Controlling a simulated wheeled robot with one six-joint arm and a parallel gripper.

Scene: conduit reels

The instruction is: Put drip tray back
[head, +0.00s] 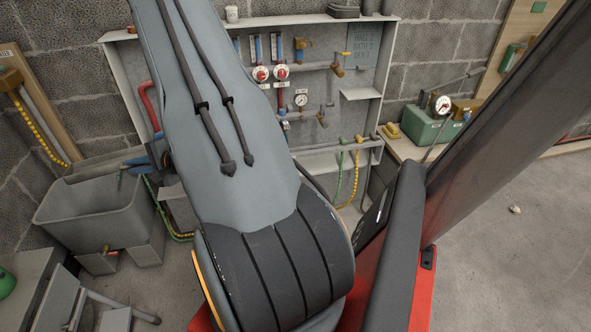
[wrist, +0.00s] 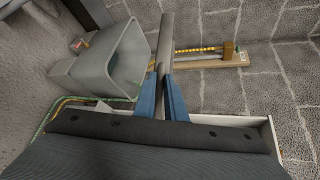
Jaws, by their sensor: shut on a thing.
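My gripper (wrist: 163,82) shows two blue fingers in the wrist view. They are shut on a long, narrow grey thing (wrist: 165,42), which looks like the drip tray seen edge-on. It points away from the fingers, past the right side of the grey basin (wrist: 98,62). In the head view my gripper (head: 133,162) is partly hidden behind my arm, above the right part of the basin (head: 95,217). A grey strip (head: 92,169) reaches left from it along the basin's back. I cannot tell whether it touches the basin.
A grey wall panel (head: 360,95) with gauges, valves and hoses stands behind my arm. A wooden board (head: 35,105) with a yellow hose is on the left wall. A bench with a green box (head: 432,130) is at right. The floor (head: 500,240) at right is mostly clear.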

